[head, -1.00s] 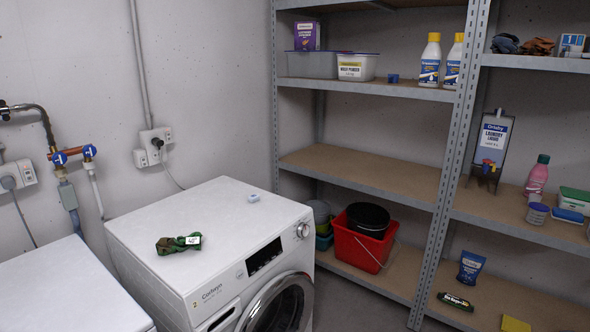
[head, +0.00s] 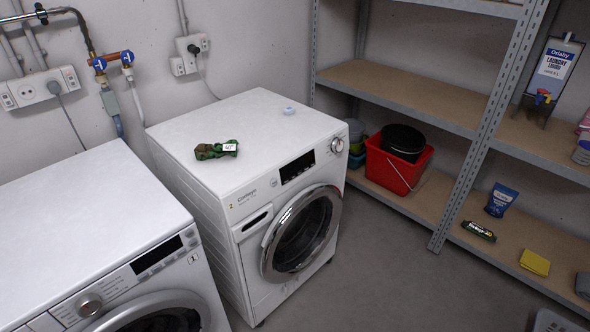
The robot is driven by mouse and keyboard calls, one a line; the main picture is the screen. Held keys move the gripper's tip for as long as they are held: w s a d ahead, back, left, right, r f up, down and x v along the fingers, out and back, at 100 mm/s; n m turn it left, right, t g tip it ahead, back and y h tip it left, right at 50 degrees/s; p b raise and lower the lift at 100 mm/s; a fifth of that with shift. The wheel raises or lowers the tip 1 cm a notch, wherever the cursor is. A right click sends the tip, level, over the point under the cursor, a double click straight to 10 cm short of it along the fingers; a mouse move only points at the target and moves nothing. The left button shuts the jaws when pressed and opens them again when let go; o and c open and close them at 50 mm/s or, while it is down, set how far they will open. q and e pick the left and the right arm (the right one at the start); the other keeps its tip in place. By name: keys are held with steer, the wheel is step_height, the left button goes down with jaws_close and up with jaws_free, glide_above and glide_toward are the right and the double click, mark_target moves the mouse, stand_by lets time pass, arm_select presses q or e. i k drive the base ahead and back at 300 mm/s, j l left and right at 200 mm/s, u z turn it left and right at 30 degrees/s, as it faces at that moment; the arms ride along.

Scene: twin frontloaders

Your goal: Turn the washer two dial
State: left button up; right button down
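Washer two (head: 252,205) is the white front-loader in the middle of the head view, marked with a small 2. Its silver dial (head: 337,146) sits at the right end of the control panel, right of the dark display (head: 298,167). Its round door (head: 301,232) looks shut. A green patterned cloth with a white tag (head: 216,149) and a small pale blue-white item (head: 289,110) lie on its top. Neither of my grippers shows in the view.
Washer one (head: 95,235), with its own dial (head: 90,304), stands at the lower left. Shelving (head: 480,140) runs along the right. A red bucket (head: 393,168) sits on the low shelf behind washer two. Grey floor (head: 400,275) in front is clear.

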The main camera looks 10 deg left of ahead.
mark_target(337, 145)
steer(key=i+l+u, duration=0.1)
steer(key=i+l, duration=0.2)
steer(key=i+l+u, duration=0.1)
steer(key=i+l, duration=0.15)
steer(key=l, duration=0.15)
steer(key=i+l, duration=0.25)
steer(key=i+l+u, duration=0.15)
steer(key=l, duration=0.35)
steer(key=i+l+u, duration=0.1)
steer(key=i+l, duration=0.25)
steer(key=i+l+u, duration=0.1)
steer(key=l, duration=0.35)
steer(key=i+l, duration=0.3)
steer(key=l, duration=0.15)
steer(key=i+l+u, duration=0.15)
steer(key=l, duration=0.3)
steer(key=i, duration=0.05)
